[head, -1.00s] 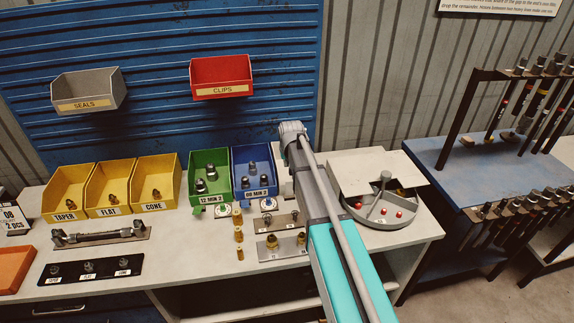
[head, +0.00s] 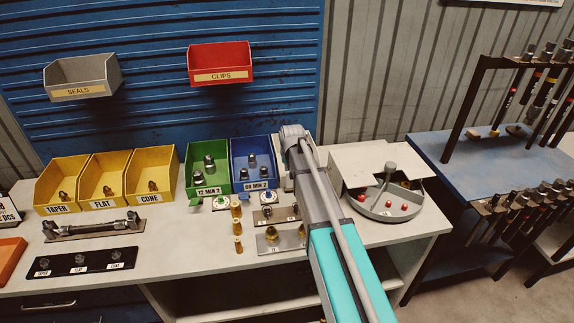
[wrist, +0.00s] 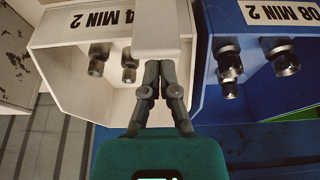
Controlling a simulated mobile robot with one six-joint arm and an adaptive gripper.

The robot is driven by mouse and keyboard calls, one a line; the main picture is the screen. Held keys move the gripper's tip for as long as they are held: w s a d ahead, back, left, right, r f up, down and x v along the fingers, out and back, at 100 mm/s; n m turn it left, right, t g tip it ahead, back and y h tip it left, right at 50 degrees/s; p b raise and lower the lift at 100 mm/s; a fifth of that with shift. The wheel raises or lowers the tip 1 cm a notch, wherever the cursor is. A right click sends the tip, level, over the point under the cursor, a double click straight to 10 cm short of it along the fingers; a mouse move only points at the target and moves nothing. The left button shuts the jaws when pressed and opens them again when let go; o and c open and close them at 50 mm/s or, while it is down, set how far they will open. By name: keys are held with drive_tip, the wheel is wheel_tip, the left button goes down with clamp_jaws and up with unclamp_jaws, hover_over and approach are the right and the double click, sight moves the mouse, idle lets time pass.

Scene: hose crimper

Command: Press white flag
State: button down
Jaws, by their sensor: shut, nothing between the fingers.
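The white flag (wrist: 160,28) is a flat white tab at the front corner of the white bin (wrist: 62,97) in the wrist view. The label on that bin is partly cut off and reads "4 MIN 2". My gripper (wrist: 160,66) has its two dark fingers shut and empty, with the tips at the flag's near edge. I cannot tell whether they touch it. In the head view my arm hides the flag, the gripper and most of the white bin.
The blue bin (head: 252,153) labelled "08 MIN 2" stands beside the white bin, with the green bin (head: 207,158) beyond. Brass fittings (head: 237,228) stand in front. A round grey tray (head: 384,213) with red balls lies right of my arm.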

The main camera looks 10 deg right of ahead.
drive_tip(key=shift+s, duration=0.95)
drive_tip(key=shift+d, duration=0.15)
